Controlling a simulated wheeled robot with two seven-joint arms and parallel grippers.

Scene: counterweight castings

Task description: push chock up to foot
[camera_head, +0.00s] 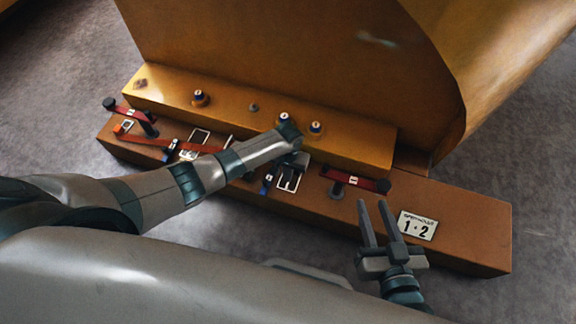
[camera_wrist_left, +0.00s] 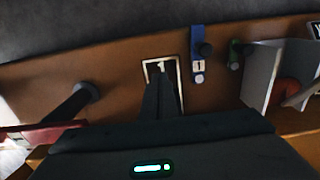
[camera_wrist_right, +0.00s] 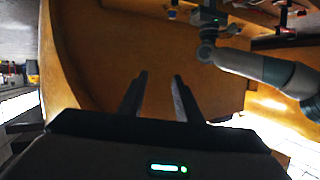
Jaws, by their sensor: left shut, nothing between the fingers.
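The foot (camera_head: 350,145) of the yellow casting is a long flange with several bolt studs, lying along a brown beam (camera_head: 460,220). My left gripper (camera_head: 288,178) is shut and empty, pointing down at a white-framed marking (camera_head: 284,188) on the beam, in front of the foot. In the left wrist view its closed fingertips (camera_wrist_left: 163,72) overlap the same white frame (camera_wrist_left: 147,62). I cannot tell whether they touch the beam. No piece is clearly identifiable as the chock; my left arm hides part of the beam. My right gripper (camera_head: 376,208) is open and empty above the beam's right part.
Red labelled bars stand at the left (camera_head: 136,113) and right (camera_head: 355,180) of the foot. A blue tag marked 1 (camera_wrist_left: 198,66) and a green tag (camera_wrist_left: 235,53) are near the left fingers. A sign reading 1·2 (camera_head: 417,226) is on the beam. Grey floor is clear at right.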

